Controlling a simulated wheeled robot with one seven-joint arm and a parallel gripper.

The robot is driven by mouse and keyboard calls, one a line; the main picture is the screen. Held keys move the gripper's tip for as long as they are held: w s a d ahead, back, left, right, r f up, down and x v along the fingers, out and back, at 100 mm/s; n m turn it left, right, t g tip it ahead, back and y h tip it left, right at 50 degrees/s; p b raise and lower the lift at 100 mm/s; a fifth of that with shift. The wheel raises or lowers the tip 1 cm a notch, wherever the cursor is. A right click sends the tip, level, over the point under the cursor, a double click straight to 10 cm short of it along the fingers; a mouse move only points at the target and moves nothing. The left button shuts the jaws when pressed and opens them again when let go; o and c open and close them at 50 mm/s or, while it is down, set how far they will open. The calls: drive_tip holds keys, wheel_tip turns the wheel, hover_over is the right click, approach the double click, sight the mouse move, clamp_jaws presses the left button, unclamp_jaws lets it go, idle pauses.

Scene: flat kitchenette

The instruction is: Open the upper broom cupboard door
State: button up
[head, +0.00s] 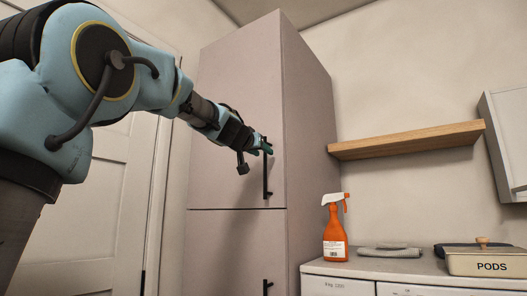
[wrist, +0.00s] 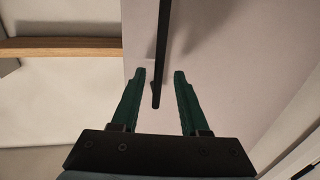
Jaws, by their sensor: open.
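The tall grey broom cupboard (head: 235,100) stands in the middle of the head view, its upper door closed above a horizontal seam. A black vertical bar handle (head: 266,178) is on the right side of the upper door. It also shows in the wrist view as a dark bar (wrist: 162,50). My gripper (head: 268,149) is at the upper part of the handle in the head view. In the wrist view my gripper's green fingers (wrist: 159,74) are open, one on each side of the bar, whose end lies between them. I cannot tell whether they touch it.
The lower cupboard door has its own black handle (head: 267,287). A wooden shelf (head: 405,141) is on the wall above.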

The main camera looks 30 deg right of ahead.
drive_tip(key=shift+p+x, duration=0.3)
drive_tip(key=shift+x, duration=1.1)
drive_tip(key=shift+c, duration=0.2)
clamp_jaws()
